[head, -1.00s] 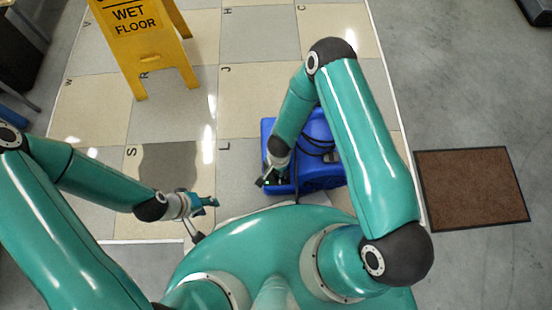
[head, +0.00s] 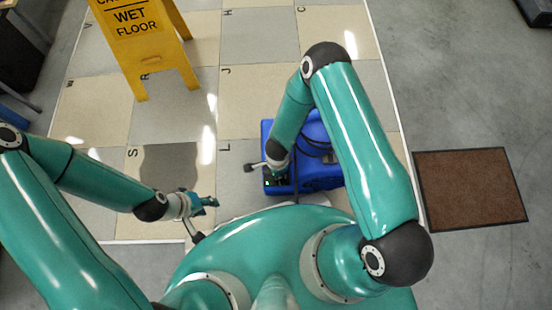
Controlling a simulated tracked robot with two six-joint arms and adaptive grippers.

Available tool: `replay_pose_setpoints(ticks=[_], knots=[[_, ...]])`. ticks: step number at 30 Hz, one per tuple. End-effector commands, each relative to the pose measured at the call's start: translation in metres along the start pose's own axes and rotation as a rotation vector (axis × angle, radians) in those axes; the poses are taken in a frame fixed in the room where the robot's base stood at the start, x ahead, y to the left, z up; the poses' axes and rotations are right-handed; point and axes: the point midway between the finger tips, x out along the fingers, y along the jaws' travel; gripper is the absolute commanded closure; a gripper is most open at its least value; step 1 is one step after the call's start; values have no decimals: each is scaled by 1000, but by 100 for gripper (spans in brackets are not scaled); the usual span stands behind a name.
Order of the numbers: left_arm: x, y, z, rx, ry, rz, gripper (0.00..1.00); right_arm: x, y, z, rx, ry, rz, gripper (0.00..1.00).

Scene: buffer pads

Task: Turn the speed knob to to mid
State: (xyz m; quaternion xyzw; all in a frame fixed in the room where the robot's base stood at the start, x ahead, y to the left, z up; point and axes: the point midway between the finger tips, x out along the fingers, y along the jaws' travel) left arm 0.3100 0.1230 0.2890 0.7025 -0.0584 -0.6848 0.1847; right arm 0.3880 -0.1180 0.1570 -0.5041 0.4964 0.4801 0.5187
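The blue machine (head: 327,178) stands on the tiled floor, just ahead of my body. Its dark control panel (head: 275,184) with small green lights shows at its left end. The speed knob is too small to make out, and its setting cannot be read. My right gripper (head: 258,167) is at the panel's upper left edge, with a grey piece and dark tip sticking out to the left. Contact and finger opening cannot be told. My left gripper (head: 204,204) is left of the machine and apart from it, with a teal-blue piece at its end. Its opening is unclear.
A yellow wet floor sign (head: 148,45) stands at the upper left. A dark wet patch (head: 168,165) lies on the tiles left of the machine. A brown mat (head: 470,188) lies at the right. A dark hose or cable (head: 314,147) lies over the machine.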

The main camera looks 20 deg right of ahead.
Motion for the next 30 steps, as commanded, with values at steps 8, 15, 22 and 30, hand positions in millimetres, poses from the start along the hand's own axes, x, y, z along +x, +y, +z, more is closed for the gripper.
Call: replay_pose_setpoints(ticks=[8,15,22,30], knots=[[0,0,0,0,0,0,60,0,-1,2,10,-5,-2,100],[0,0,0,0,0,0,60,0,-2,2,8,-5,-3,58],[0,0,0,0,0,0,60,0,-1,1,10,-2,-2,41],[-1,0,0,0,0,0,60,-5,-1,1,10,-1,-2,41]])
